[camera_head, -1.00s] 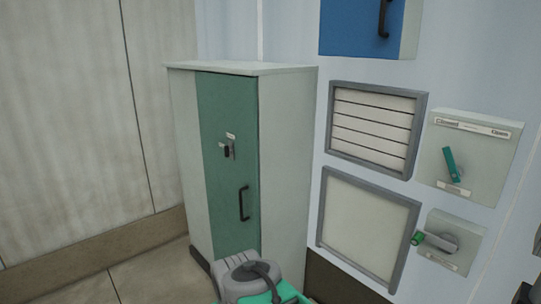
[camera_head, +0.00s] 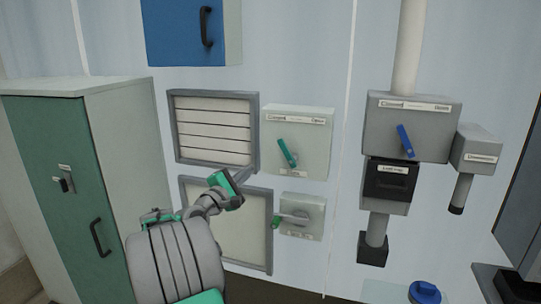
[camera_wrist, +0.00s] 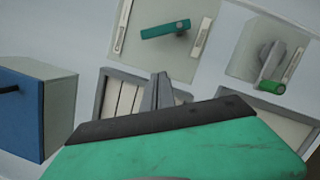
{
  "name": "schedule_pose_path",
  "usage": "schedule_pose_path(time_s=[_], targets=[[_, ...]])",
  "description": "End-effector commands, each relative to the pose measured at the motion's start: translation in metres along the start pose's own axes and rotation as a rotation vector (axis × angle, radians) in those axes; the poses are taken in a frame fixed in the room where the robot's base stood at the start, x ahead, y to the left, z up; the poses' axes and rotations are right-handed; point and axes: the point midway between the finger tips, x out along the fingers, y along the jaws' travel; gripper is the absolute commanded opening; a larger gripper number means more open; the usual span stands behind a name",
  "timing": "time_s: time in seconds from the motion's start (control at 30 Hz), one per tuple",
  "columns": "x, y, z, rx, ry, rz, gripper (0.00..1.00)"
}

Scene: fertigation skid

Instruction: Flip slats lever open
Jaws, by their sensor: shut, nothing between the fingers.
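The slats lever is a teal handle (camera_head: 287,152) on a pale box (camera_head: 298,118) with a "Closed" label at its upper left and another label at its upper right. The handle tilts, its upper end leaning left. The slatted panel (camera_head: 213,133) left of it shows its slats lying flat, edge to edge. In the wrist view the teal lever (camera_wrist: 166,29) lies nearly level on its box, beyond my fingers. My gripper (camera_head: 247,175) is shut and empty, below and left of the lever, in front of the slatted panel's lower right corner. In the wrist view its fingertips (camera_wrist: 160,80) are together, apart from the lever.
A second lever with a green tip (camera_head: 290,218) sits on a box below. A blue lever (camera_head: 406,141) is on a grey box to the right. A green-doored cabinet (camera_head: 60,180) stands left; a blue cabinet (camera_head: 180,32) hangs above.

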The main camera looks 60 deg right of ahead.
Motion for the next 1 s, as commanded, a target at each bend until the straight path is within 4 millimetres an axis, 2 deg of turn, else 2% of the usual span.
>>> schedule_pose_path(time_s=[0.17, 0.57, 0.6, 0.73, 1.0], targets=[[0.018, 0.001, 0.001, 0.0, -0.001, -0.002, 0.0], [0.104, 0.002, 0.002, 0.003, -0.001, -0.002, 0.0], [0.104, 0.004, 0.014, 0.003, -0.002, -0.001, 0.0], [0.107, 0.003, 0.031, 0.002, 0.0, -0.001, 0.0], [0.108, 0.0, 0.039, 0.003, 0.003, 0.0, 0.0]])
